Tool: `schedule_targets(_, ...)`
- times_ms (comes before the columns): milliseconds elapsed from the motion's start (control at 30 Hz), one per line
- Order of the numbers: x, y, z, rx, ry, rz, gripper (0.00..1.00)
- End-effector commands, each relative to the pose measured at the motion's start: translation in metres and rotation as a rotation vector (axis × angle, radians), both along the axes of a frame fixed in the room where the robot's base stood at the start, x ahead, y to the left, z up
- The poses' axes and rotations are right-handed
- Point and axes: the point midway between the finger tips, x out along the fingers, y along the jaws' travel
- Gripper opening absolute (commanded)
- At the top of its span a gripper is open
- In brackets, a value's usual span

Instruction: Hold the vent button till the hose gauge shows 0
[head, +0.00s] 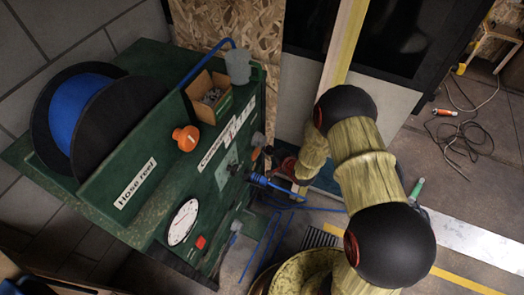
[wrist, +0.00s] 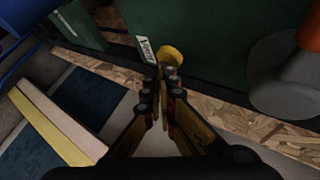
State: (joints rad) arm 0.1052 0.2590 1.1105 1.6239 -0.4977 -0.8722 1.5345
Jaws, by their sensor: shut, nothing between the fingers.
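The hose gauge (head: 183,221) is a round white dial on the front of the green cabinet (head: 150,215) in the head view. Its needle is too small to read. In the wrist view a round yellow button (wrist: 172,54) stands out from a green panel, beside a white label (wrist: 145,48) that seems to read "Vent". My gripper (wrist: 163,76) is shut and empty, its fingertips just in front of the button's lower edge. I cannot tell whether they touch it. In the head view my arm reaches toward the cabinet's right side, and the fingertips are not clear there.
A blue hose reel (head: 78,108), an orange knob (head: 186,138), a red button (head: 201,242) and an open cardboard box (head: 209,97) are on the cabinet. A grey and orange object (wrist: 283,80) is right of my gripper. Cables (head: 458,138) lie on the floor at right.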

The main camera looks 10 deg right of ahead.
Motion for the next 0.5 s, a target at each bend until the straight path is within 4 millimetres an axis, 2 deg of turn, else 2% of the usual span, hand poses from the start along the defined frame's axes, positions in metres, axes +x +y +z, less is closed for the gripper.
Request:
schedule_targets(233,-0.001,-0.002,0.001,0.000,-0.001,0.001,0.00)
schedule_targets(500,-0.009,-0.014,0.001,0.000,-0.001,-0.001,0.00)
